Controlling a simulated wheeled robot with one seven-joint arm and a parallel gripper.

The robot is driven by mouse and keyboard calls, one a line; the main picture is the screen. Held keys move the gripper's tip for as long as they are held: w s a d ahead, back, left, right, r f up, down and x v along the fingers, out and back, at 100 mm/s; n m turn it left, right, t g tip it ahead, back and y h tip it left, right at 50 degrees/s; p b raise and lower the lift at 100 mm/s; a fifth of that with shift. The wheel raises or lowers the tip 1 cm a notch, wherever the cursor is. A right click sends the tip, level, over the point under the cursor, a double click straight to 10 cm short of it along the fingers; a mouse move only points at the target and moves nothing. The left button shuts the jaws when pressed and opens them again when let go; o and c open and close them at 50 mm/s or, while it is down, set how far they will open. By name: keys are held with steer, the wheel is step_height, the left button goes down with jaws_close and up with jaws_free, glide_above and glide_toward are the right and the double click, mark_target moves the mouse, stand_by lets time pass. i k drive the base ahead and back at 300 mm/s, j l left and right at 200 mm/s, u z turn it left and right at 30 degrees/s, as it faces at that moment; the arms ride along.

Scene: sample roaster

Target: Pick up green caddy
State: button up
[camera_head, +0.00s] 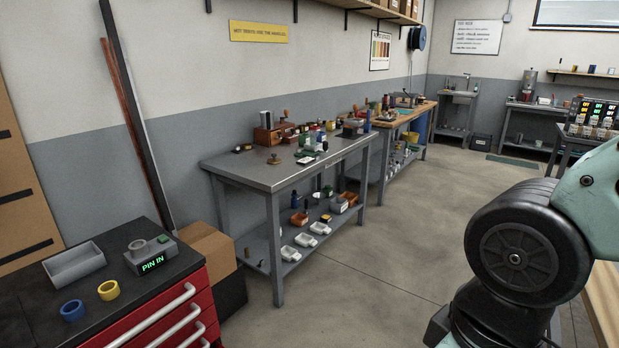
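I cannot single out the green caddy for sure. My gripper is out of the picture. Only links of my own arm show at the right edge, apart from the benches.
A red drawer cabinet (173,318) stands at the near left, with a grey tray (74,265), a "PIN IN" device (150,256), a blue ring (72,310) and a yellow ring (109,290) on top. A cardboard box (207,247) stands beside it. The middle floor is clear.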

mark_target(303, 138)
steer(key=i+l, duration=0.1)
steer(key=i, duration=2.15)
steer(key=i+l+u, duration=0.1)
steer(key=i+u, duration=0.3)
steer(key=i+l+u, duration=0.25)
steer(key=i+u, duration=0.2)
steer(key=i, duration=0.2)
steer(key=i+l+u, duration=0.5)
steer(key=l, duration=0.2)
steer(key=i+l+u, duration=0.2)
steer(key=i+l, duration=0.15)
steer(key=l, duration=0.3)
steer(key=i+l+u, duration=0.1)
steer(key=l, duration=0.2)
steer(key=i+l+u, duration=0.15)
steer(key=l, duration=0.2)
